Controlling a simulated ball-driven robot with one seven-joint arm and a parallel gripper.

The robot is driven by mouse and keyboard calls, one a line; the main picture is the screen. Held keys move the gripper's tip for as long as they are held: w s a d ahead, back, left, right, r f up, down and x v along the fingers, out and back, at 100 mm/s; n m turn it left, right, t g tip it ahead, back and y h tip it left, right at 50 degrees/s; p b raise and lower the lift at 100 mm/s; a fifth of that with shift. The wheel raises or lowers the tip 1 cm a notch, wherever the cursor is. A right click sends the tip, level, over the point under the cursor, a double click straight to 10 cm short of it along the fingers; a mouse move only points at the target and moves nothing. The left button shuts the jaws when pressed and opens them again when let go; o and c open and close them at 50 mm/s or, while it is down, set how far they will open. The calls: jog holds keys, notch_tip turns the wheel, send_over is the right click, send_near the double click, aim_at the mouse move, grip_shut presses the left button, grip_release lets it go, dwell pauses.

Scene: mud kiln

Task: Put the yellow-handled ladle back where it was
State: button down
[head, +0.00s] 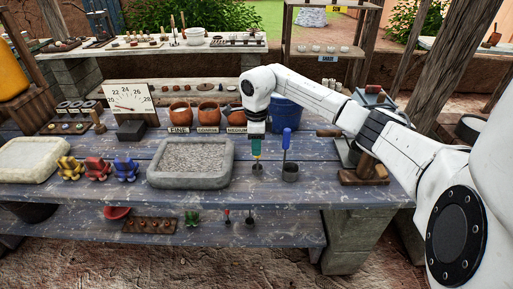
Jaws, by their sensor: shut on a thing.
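My gripper (256,146) points down over the front right part of the blue-grey plank bench. It is shut on a small upright tool, which I take as the yellow-handled ladle (257,160). Only a little yellow shows below the teal part at the fingers, with a small dark end low over the bench top. I cannot tell whether that end touches the planks. A blue-handled tool (287,140) stands in a grey cup (290,173) just right of my gripper.
A stone tray (190,182) of grey grit lies left of my gripper. Behind stand labelled clay pots (208,115) and a blue bucket (287,114). Yellow, red and blue figures (97,169) sit farther left. A wooden block (364,176) stands right. Small tools (249,218) are on the lower shelf.

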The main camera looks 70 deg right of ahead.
jog(key=shift+f, duration=0.9)
jog(key=shift+f, duration=0.2)
jog(key=c, duration=0.9)
grip_release()
jog(key=shift+c, duration=0.2)
notch_tip(320, 180, up, 12)
jog(key=shift+r+b, duration=0.25)
jog(key=shift+b, duration=0.75)
